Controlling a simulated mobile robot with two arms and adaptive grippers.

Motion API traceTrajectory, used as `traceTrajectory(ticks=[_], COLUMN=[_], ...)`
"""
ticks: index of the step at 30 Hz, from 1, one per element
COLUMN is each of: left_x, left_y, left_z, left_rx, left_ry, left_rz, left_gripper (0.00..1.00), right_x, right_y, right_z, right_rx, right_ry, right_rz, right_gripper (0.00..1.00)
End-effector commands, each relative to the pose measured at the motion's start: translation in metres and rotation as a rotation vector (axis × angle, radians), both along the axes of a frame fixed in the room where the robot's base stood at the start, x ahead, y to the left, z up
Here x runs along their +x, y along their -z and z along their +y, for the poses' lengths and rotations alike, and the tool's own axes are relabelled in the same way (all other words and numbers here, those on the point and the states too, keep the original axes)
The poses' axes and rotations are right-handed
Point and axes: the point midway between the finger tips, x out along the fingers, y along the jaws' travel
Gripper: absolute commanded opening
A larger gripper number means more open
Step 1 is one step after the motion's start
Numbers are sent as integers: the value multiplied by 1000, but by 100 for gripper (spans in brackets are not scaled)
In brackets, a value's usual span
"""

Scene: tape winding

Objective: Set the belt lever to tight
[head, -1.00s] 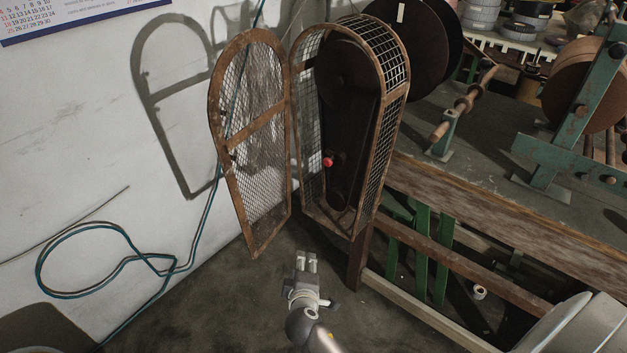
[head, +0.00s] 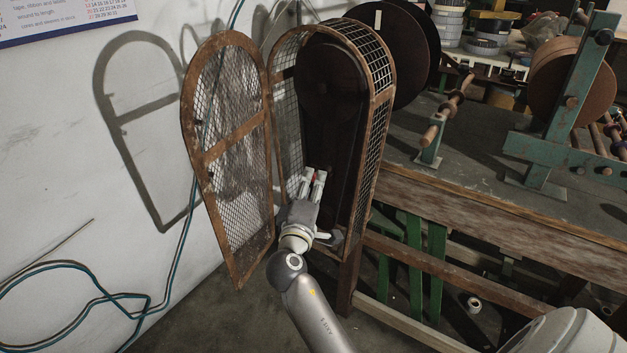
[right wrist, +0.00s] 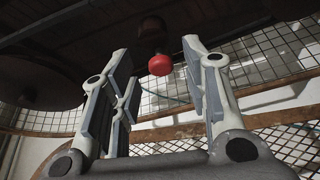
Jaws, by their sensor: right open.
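The belt lever's red knob (right wrist: 160,65) shows in the right wrist view, between and beyond my two open fingers. In the head view only a bit of the red knob (head: 316,177) shows, between the fingertips. My right gripper (head: 313,174) is inside the opening of the rusty mesh belt guard (head: 382,110), in front of the dark belt and pulleys. It also shows in the right wrist view (right wrist: 160,75), open, with a gap around the knob. The lever's arm is mostly hidden, so its setting cannot be told. My left gripper is not in view.
The guard's mesh door (head: 228,150) stands open to the left, close beside my right arm. The guard's rim (head: 357,205) is on the right. A workbench (head: 475,205) with a tape roll stand (head: 558,120) lies further right. A hose (head: 170,270) hangs on the left wall.

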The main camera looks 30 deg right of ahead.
Motion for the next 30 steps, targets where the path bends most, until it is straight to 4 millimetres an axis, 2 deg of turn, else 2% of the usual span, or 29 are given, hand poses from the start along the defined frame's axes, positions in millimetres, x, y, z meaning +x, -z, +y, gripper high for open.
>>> traceTrajectory(ticks=[6, 16, 26, 30], left_x=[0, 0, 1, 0], left_y=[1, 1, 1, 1], left_z=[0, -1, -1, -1], left_rx=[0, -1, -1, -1], left_ry=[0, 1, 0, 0], left_rz=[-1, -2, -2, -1], left_gripper=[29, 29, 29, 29], right_x=[16, 18, 18, 18], right_y=[-2, -1, 0, 1], right_z=[-16, -18, -17, -17], right_rx=[0, 1, 3, 5], right_ry=[0, -1, -2, -2], right_rz=[0, 1, 3, 3], right_gripper=[42, 42, 0, 0])
